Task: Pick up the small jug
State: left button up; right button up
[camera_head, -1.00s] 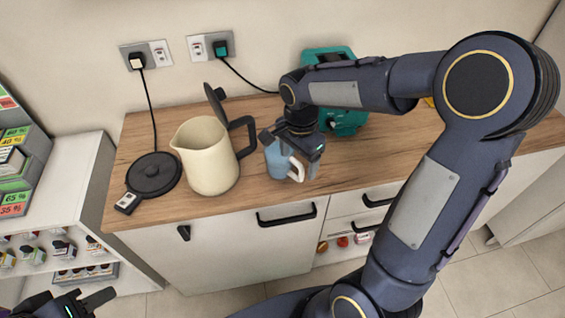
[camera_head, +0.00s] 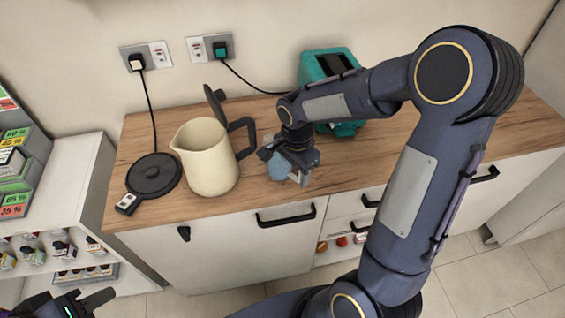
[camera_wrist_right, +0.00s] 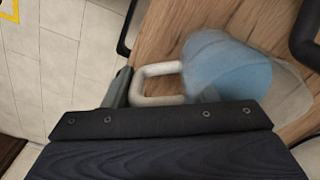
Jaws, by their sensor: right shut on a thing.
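The small jug is blue with a white handle (camera_wrist_right: 150,84). In the head view its blue body (camera_head: 277,168) shows low behind my right gripper (camera_head: 292,163), near the counter's front edge. My right gripper is shut on it; the fingers hide the exact contact. The wrist view shows the blue body (camera_wrist_right: 228,72) just past the dark gripper edge. I cannot tell whether its base touches the counter. My left gripper (camera_head: 72,303) is at the bottom left, far from the jug, partly cut off by the frame; its opening is unclear.
A cream kettle (camera_head: 208,160) with a black handle stands close to the jug's left. Its round black base (camera_head: 154,174) is further left. A teal toaster-like appliance (camera_head: 322,66) stands behind my right arm. Drawer handles (camera_head: 286,215) stick out below the counter edge (camera_head: 150,220).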

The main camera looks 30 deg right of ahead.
jog(key=shift+c, duration=1.1)
jog(key=shift+r, duration=0.1)
jog(key=shift+w+r, duration=0.1)
jog(key=shift+r, duration=1.25)
jog(key=s+r+b, duration=0.1)
jog(key=s+r, duration=0.8)
jog(key=s, duration=0.4)
jog(key=shift+s+d+r, duration=0.25)
jog(key=shift+r, duration=0.1)
